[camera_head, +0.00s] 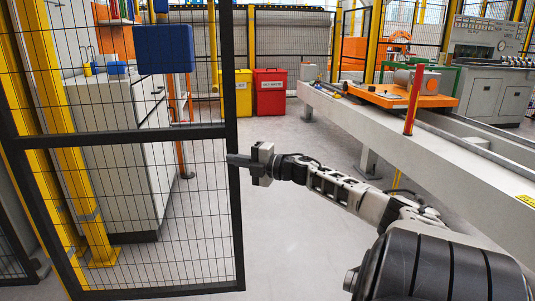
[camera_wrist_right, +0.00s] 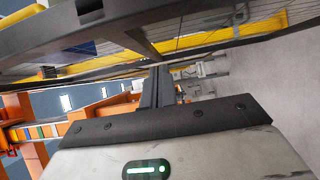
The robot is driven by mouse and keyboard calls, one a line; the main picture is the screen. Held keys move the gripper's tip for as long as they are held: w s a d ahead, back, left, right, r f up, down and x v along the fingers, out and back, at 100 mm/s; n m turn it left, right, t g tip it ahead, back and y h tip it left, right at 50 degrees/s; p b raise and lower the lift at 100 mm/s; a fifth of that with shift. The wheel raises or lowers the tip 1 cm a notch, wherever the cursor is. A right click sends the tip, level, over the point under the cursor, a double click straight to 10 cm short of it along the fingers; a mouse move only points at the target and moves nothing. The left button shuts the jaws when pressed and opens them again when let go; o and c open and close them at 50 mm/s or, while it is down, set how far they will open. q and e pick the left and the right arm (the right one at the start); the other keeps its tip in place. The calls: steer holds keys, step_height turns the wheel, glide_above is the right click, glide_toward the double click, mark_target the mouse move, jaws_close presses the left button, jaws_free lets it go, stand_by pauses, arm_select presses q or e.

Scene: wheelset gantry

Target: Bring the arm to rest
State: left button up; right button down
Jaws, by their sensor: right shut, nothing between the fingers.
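My right arm (camera_head: 340,188) stretches from the lower right toward the middle of the head view. Its gripper (camera_head: 232,159) points left, and its fingertips overlap the upright edge of a dark mesh gate (camera_head: 238,215). I cannot tell whether they touch it. In the right wrist view the gripper fingers (camera_wrist_right: 156,88) are closed together with nothing between them. The dark frame of the gate (camera_wrist_right: 125,32) crosses the top of that view, close to the fingertips. My left gripper is in neither view.
A white rail bench (camera_head: 450,145) with an orange carriage (camera_head: 425,97) runs along the right. A yellow bin (camera_head: 236,95) and a red bin (camera_head: 270,95) stand at the back. A white cabinet (camera_head: 120,190) is behind the mesh. Floor between gate and bench is clear.

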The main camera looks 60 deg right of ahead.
arm_select(q)
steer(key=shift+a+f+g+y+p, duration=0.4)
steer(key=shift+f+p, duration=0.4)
steer(key=shift+p, duration=0.1)
arm_select(e)
steer(key=s+d, duration=0.3)
steer(key=s, duration=0.3)
